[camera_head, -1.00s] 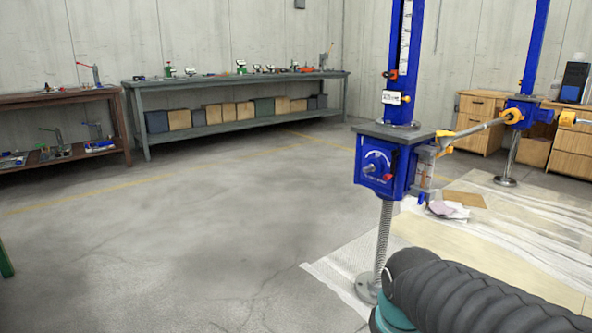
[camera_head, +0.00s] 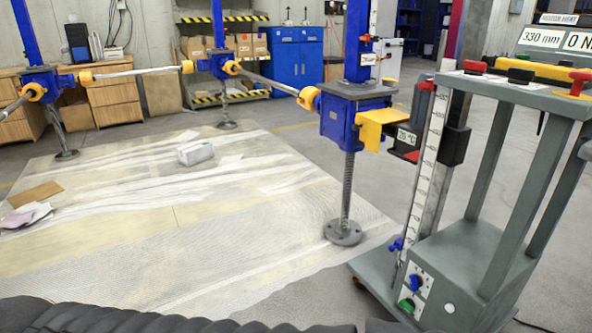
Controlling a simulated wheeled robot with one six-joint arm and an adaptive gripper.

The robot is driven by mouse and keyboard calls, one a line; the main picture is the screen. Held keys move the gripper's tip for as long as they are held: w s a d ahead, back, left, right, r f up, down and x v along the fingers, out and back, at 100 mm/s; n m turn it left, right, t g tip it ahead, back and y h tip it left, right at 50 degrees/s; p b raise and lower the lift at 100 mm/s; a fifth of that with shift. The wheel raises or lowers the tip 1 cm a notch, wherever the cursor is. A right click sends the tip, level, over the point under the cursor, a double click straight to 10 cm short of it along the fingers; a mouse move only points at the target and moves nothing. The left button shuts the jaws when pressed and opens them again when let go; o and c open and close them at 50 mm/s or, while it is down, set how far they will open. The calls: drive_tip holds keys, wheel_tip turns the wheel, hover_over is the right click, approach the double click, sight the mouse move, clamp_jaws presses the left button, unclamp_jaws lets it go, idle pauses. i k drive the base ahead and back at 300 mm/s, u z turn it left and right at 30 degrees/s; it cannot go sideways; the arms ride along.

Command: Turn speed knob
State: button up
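No knob carries a label I can read as speed. A grey control stand (camera_head: 487,230) is at the right. Low on its front, a white panel (camera_head: 424,284) carries a blue knob (camera_head: 415,283) and a green knob (camera_head: 407,305). Another blue knob (camera_head: 395,246) sits just above, by the scale post. On its top are a red knob (camera_head: 475,66), a black knob (camera_head: 520,74) and a red mushroom-shaped button (camera_head: 577,82). A display (camera_head: 541,37) behind them reads 330 mm. My gripper is out of view; only my black ribbed arm cover shows along the bottom edge.
Blue screw jacks (camera_head: 338,120), (camera_head: 222,66) and (camera_head: 40,82) stand on threaded posts, joined by shafts. A floor sheet (camera_head: 150,220) lies beneath, with a white packet (camera_head: 195,153) on it. A blue cabinet (camera_head: 293,62) stands behind. Grey floor is open behind the sheet.

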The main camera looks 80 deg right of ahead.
sight(520, 76)
drive_tip(key=z, duration=4)
